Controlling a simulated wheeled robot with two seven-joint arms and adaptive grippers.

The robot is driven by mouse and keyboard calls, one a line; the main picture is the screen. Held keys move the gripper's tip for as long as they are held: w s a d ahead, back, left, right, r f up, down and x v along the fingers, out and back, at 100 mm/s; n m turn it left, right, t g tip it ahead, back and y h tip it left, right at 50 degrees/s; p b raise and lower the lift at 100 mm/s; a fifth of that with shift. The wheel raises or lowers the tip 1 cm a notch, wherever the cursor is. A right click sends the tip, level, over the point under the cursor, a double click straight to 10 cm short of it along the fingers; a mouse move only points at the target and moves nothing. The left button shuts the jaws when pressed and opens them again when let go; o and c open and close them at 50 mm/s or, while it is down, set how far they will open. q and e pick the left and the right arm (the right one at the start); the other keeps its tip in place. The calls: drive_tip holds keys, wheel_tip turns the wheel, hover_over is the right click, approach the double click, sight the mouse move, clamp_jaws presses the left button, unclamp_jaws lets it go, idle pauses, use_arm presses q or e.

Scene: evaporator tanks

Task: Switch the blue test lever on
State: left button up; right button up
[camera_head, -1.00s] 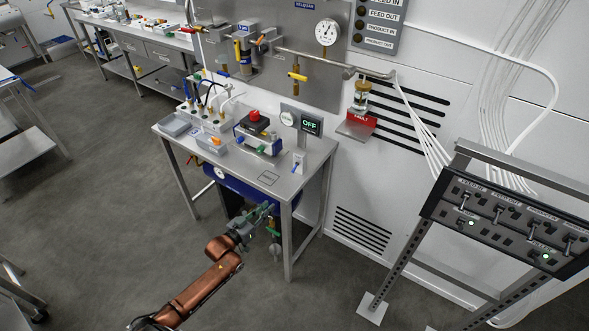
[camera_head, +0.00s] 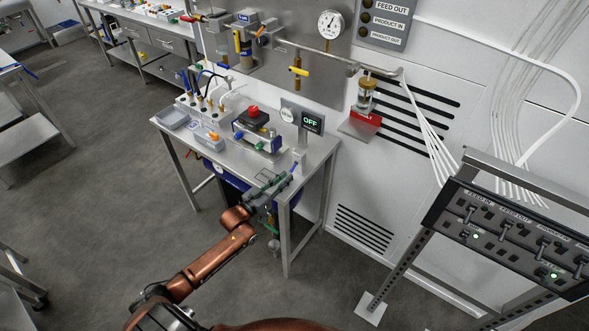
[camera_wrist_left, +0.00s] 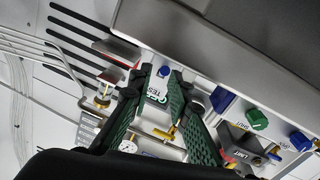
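The blue test lever (camera_head: 295,168) is small and sits on a pale box at the front right of the steel table, partly behind my left gripper (camera_head: 281,180). My left gripper has green-padded fingers and is just in front of the lever, at about table-top height. In the left wrist view the fingers (camera_wrist_left: 155,76) stand apart, with a small blue knob (camera_wrist_left: 164,71), likely the lever's tip, showing between their tips. I see no contact. A display (camera_head: 312,123) behind the lever reads OFF. My right gripper is out of view.
A red-fronted fault unit (camera_head: 361,125) is on the wall behind. A switch panel (camera_head: 510,235) stands at right. Floor left of the table is clear.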

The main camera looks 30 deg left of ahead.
sight(292, 169)
use_arm(q)
drive_tip(key=shift+w+r, duration=0.1)
drive_tip(key=shift+w, duration=2.1)
drive_tip(key=shift+w+b, duration=0.25)
drive_tip(key=shift+b, duration=0.05)
drive_tip(key=shift+w+d, duration=0.15)
drive_tip(key=shift+w, duration=0.05)
clamp_jaws()
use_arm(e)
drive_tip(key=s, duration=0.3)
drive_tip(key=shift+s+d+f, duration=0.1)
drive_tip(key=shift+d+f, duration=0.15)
